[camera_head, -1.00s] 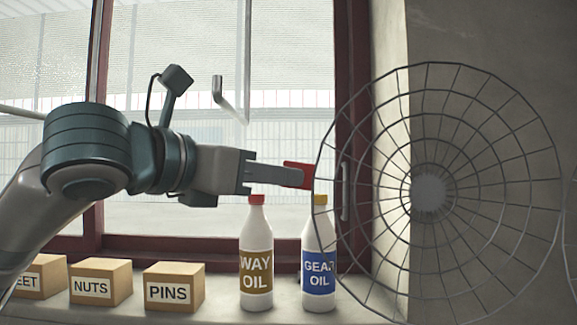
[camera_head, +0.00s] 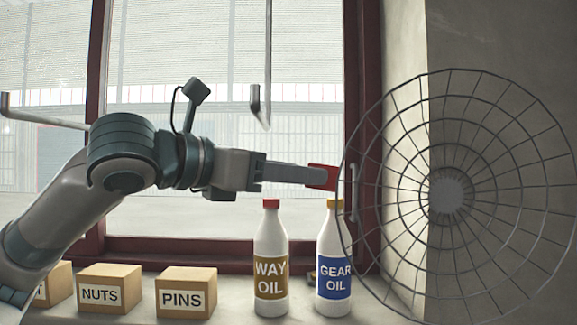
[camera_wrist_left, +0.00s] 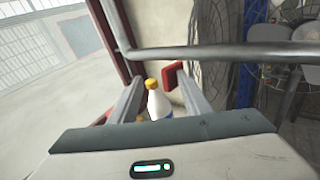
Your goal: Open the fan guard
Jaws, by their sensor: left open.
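The fan guard (camera_head: 447,195) is a round grey wire cage with a solid hub, at the right of the head view. Its wires also show in the wrist view (camera_wrist_left: 208,77). My left gripper (camera_head: 323,177) has red fingertips and is close to the guard's left rim in the head view. I cannot tell whether it touches the rim. In the wrist view the left gripper (camera_wrist_left: 153,78) has its two fingers apart, with no guard wire visible between them. The right gripper is out of view.
A way oil bottle (camera_head: 270,265) and a gear oil bottle (camera_head: 333,262) stand on the sill below the gripper. Labelled boxes, including the pins box (camera_head: 187,292), stand to the left. A grey bar (camera_wrist_left: 220,52) crosses the wrist view. A dark red window frame (camera_head: 368,130) is behind.

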